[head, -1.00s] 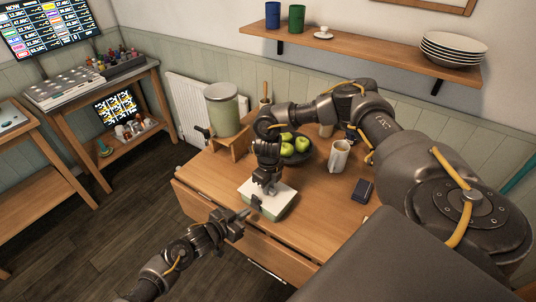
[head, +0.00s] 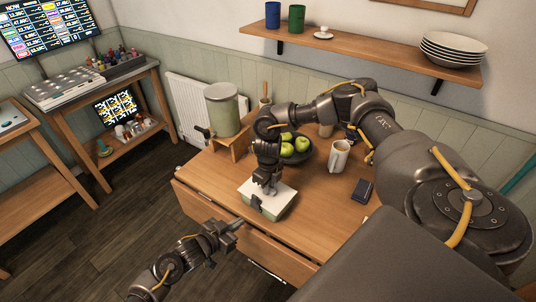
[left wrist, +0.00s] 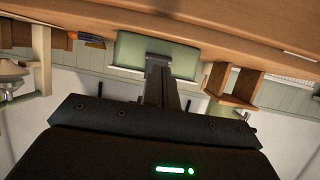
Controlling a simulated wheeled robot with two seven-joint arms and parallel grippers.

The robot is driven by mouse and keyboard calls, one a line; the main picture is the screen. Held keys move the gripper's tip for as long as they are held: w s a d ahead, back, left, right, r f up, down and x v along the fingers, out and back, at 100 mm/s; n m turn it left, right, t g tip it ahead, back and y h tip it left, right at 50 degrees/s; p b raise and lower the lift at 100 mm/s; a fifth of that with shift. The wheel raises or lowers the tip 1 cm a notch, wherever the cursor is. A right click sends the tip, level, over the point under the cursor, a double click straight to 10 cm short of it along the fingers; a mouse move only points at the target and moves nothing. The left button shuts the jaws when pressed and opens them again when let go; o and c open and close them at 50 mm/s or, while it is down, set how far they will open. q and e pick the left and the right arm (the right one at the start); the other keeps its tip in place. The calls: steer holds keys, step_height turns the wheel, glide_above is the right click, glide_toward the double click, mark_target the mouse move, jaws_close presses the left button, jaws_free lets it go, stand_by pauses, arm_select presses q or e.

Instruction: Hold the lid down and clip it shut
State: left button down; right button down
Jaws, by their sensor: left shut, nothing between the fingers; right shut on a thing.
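A pale green box (head: 283,208) with a white lid (head: 285,193) stands near the table's front edge. A dark clip (head: 256,203) is on its front side; I cannot tell whether it is latched. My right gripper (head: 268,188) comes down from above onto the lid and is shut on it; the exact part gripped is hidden. My left gripper (head: 238,224) is shut and empty, in front of the box and apart from it, off the table's edge. In the left wrist view the box (left wrist: 130,48) lies beyond the shut fingers (left wrist: 162,75).
A bowl of green apples (head: 296,147) stands behind the box. A white mug (head: 340,156) and a dark blue item (head: 362,190) are to the right. A dispenser on a wooden stand (head: 223,110) is at the back left. The table (head: 225,190) is bare left of the box.

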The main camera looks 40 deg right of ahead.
arm_select(q)
steer(key=shift+s+a+f, duration=0.15)
steer(key=shift+s+a, duration=0.05)
steer(key=shift+a, duration=0.8)
steer(key=shift+s+a+f, duration=0.1)
steer(key=shift+s+a, duration=0.1)
steer(key=shift+a, duration=0.75)
arm_select(e)
steer(key=c, duration=1.3)
jaws_free()
steer(key=shift+o, duration=0.2)
